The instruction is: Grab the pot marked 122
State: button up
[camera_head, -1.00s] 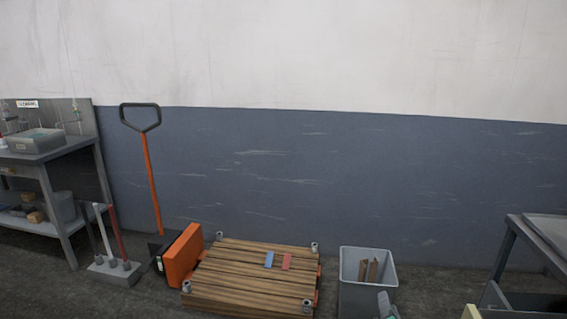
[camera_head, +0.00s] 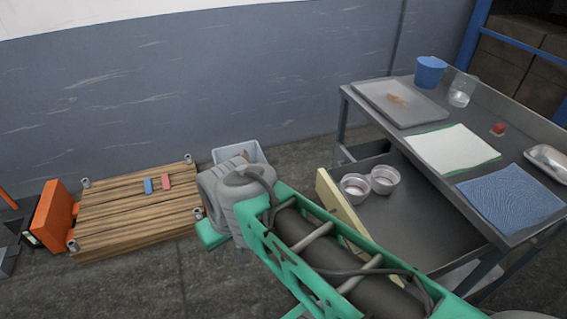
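Two small pale metal pots stand side by side in an open drawer of the metal table: a left pot (camera_head: 355,187) and a right pot (camera_head: 384,179). Both look open at the top. I cannot read a 122 on either one. The drawer (camera_head: 341,212) has a pale yellow front. My green and grey arm crosses the lower middle of the view, in front of part of the drawer. My gripper's fingers do not show.
The metal table (camera_head: 478,207) holds a grey tray (camera_head: 374,104), a white cloth (camera_head: 450,150), a blue cloth (camera_head: 508,201), a blue cup (camera_head: 430,72) and a clear glass (camera_head: 461,92). A wooden platform (camera_head: 120,222) and a grey bin (camera_head: 226,154) stand by the wall.

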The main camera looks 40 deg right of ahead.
aim_at(384, 178)
jog(key=z, duration=0.65)
jog(key=k, duration=0.3)
jog(key=z, duration=0.85)
jog(key=i, duration=0.4)
jog(key=z, duration=0.05)
